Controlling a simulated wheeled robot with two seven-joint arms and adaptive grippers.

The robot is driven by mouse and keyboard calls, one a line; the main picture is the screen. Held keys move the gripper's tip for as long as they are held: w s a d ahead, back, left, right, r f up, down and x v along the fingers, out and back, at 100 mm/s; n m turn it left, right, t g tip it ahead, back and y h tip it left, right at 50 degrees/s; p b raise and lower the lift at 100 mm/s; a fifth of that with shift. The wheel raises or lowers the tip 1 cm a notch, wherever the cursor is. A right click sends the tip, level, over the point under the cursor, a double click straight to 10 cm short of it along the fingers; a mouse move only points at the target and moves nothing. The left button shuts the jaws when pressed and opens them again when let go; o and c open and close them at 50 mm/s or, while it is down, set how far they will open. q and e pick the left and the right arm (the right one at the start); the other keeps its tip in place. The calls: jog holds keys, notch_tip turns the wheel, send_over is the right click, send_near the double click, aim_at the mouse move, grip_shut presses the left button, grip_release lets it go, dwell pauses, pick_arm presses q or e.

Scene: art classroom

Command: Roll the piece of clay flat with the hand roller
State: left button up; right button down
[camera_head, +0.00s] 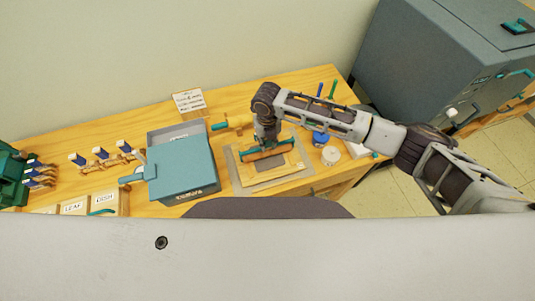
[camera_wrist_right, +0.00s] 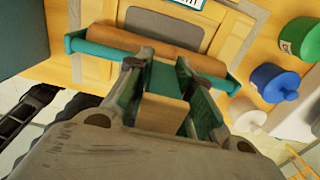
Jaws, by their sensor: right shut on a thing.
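My right gripper (camera_head: 266,140) is shut on the hand roller's wooden handle (camera_wrist_right: 160,113). The roller has a teal frame (camera_wrist_right: 110,54) and a long brown wooden cylinder (camera_wrist_right: 150,47). In the head view the roller (camera_head: 268,151) lies across a framed board (camera_head: 243,178) on the table, below the gripper. A dark flat patch (camera_head: 270,164) shows on the board just in front of the roller; I cannot tell whether it is the clay or a mat. Any clay under the roller is hidden. My left gripper is not in view.
A grey box with a teal lid (camera_head: 185,168) stands left of the board. A blue jar (camera_head: 320,138) and a pale round container (camera_head: 331,156) stand to its right. Labelled trays (camera_head: 75,207) and several brushes are farther left. A small sign (camera_head: 188,101) stands behind.

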jog(key=shift+f, duration=0.3)
jog(key=shift+w+a+r, duration=0.1)
jog(key=shift+w+a, duration=0.15)
jog(key=shift+w, duration=0.45)
jog(key=shift+w+a+r, duration=0.1)
jog(key=shift+w, duration=0.1)
jog(key=shift+w+a+r+b, duration=0.1)
jog(key=shift+w+b, duration=0.1)
jog(key=shift+w, duration=0.2)
jog(key=shift+w+a+r+b, duration=0.1)
jog(key=shift+w+b, duration=0.05)
jog(key=shift+w, duration=0.25)
jog(key=shift+s, duration=0.2)
